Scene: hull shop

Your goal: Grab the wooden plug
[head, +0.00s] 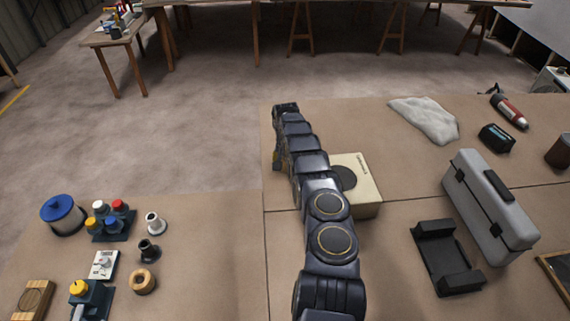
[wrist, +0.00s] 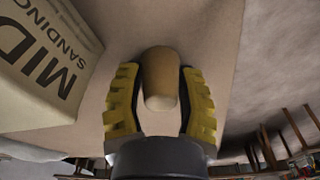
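The wooden plug (wrist: 160,78), a short tan cylinder with a paler rounded end, lies between the two yellow ribbed fingers of my gripper (wrist: 162,72) in the wrist view. Its far end reaches past the fingertips. Both fingertips are very close to its sides, but I cannot tell whether they press on it. In the head view, my gripper (head: 277,158) is at the far end of my arm, near the bench's left-hand edge, mostly hidden by the arm. The plug is hidden there.
A cream sanding-disc box (head: 367,205) sits right of my arm; it also shows beside the left finger (wrist: 42,62). Further right are a grey case (head: 490,205), a black cradle (head: 440,258) and a crumpled cloth (head: 425,118). Cups and small fittings stand front left.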

